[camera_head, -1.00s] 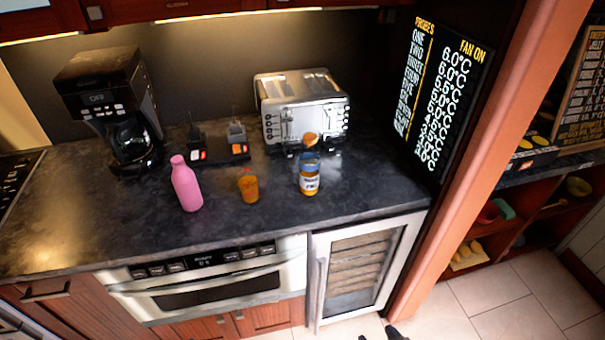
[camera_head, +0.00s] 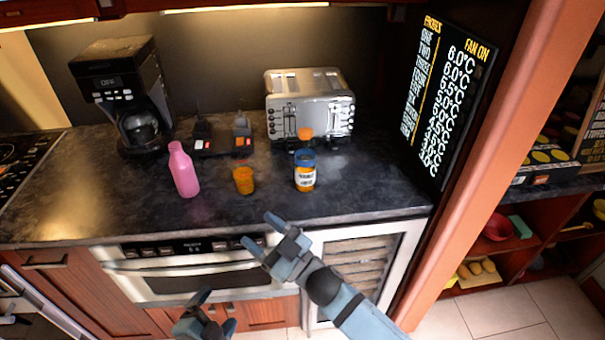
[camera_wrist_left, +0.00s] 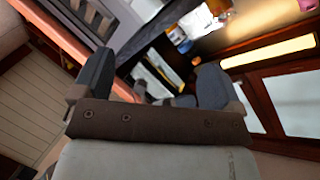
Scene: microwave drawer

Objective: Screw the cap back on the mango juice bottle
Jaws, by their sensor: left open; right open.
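The juice bottle (camera_head: 305,176) stands upright on the dark counter, with orange contents, a white label and a blue upper part. A small orange piece (camera_head: 305,133), possibly the cap, shows just behind and above it, in front of the toaster; I cannot tell what it rests on. My right gripper (camera_head: 260,230) is open and empty by the counter's front edge, lower left of the bottle. My left gripper (camera_head: 217,310) is open and low in front of the oven, well away from the bottle. Its spread fingers (camera_wrist_left: 153,82) show in the left wrist view with nothing between them.
A pink bottle (camera_head: 184,170) and an orange-filled glass (camera_head: 243,180) stand left of the juice bottle. A toaster (camera_head: 309,103) and a coffee maker (camera_head: 122,95) stand behind. The counter (camera_head: 120,215) is clear along its front. A salmon-coloured post (camera_head: 483,165) rises at right.

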